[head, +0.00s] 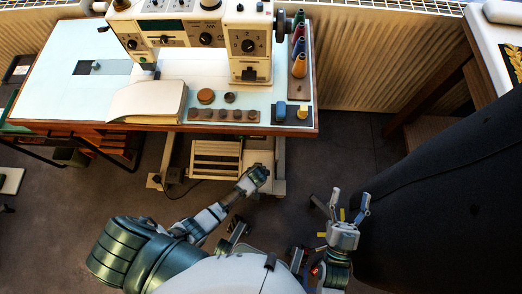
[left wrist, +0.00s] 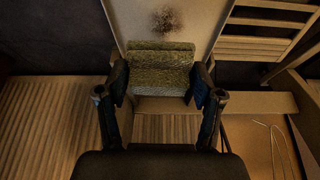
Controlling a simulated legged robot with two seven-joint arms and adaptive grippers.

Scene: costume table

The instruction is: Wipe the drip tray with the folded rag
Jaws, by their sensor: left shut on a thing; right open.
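The folded rag (left wrist: 160,72), a coarse grey-green pad, is held between the fingers of my left gripper (left wrist: 160,85) in the left wrist view. The pale drip tray (left wrist: 135,22) lies beyond and under it, with a dark speckled stain (left wrist: 167,20) just past the rag's far edge. I cannot tell whether the rag touches the tray. In the head view my left gripper (head: 257,177) is low, in front of the table, and hides what it holds. My right gripper (head: 346,212) is open and empty, with its fingers spread.
A slatted pedal (head: 215,160) is under the table. A large dark form (head: 450,190) stands close to the right of my right gripper.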

